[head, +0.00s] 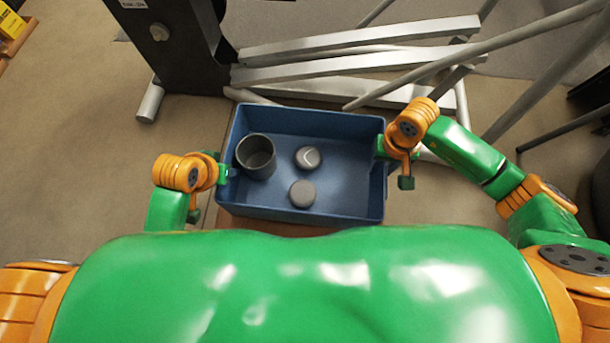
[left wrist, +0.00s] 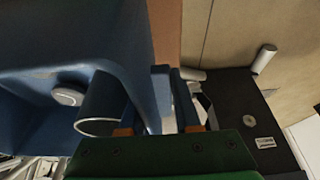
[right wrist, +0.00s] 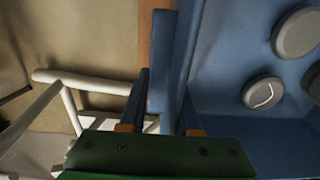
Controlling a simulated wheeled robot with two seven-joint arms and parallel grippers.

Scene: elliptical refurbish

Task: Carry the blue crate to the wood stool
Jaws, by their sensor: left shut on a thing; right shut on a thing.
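The blue crate (head: 340,190) is in front of my body in the head view, open side up. It holds a dark grey cup (head: 256,157) and two grey round pieces (head: 308,158) (head: 302,193). My left gripper (head: 229,173) is shut on the crate's left wall; the wall edge shows between its fingers in the left wrist view (left wrist: 160,98). My right gripper (head: 381,147) is shut on the right wall, also seen in the right wrist view (right wrist: 160,90). A brown wooden surface (head: 270,229) shows below the crate's near edge, mostly hidden. I cannot tell whether the crate touches it.
A black stand (head: 170,45) rises at the back left. Pale metal bars (head: 360,59) and tubes lie or lean behind and right of the crate. A yellow box (head: 10,24) sits at the top left corner. The floor (head: 80,150) on the left is clear.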

